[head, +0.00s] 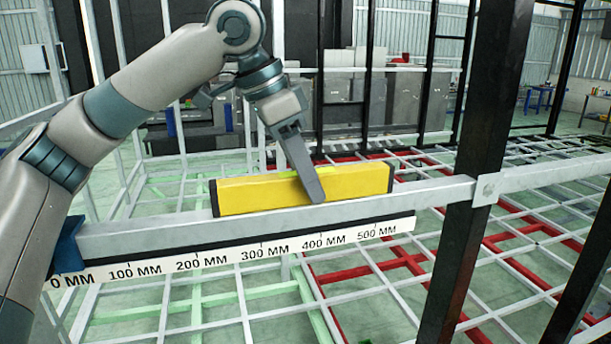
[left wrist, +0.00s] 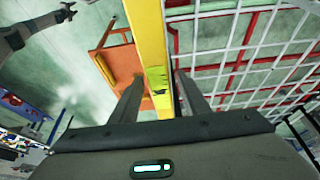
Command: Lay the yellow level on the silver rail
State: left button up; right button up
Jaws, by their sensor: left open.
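The yellow level (head: 350,184), with dark end caps, stands lengthwise along the silver rail (head: 130,237), its lower edge at the rail's top. I cannot tell whether it fully touches the rail. My left gripper (head: 314,190) comes down over the level's middle, with one finger in front of its near face. In the left wrist view the level (left wrist: 152,40) runs between the two spread fingers of my left gripper (left wrist: 158,88), with a gap visible on the left side. My right gripper does not show.
A white millimetre scale (head: 235,256) runs along the rail's front, with a blue block (head: 66,247) at its left end. A dark upright post (head: 475,150) stands at the right. A white and red frame grid lies behind. An orange table (left wrist: 112,60) shows below in the left wrist view.

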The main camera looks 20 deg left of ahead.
pick_arm(q)
jog(key=shift+r, duration=0.1)
jog(key=shift+s+a+r+b, duration=0.15)
jog(key=shift+r+b, duration=0.15)
jog(key=shift+r, duration=0.25)
jog(key=b+v, duration=0.2)
jog(key=v, duration=0.7)
jog(key=shift+r+b, duration=0.15)
jog(key=shift+b, duration=0.25)
jog(key=shift+v, duration=0.8)
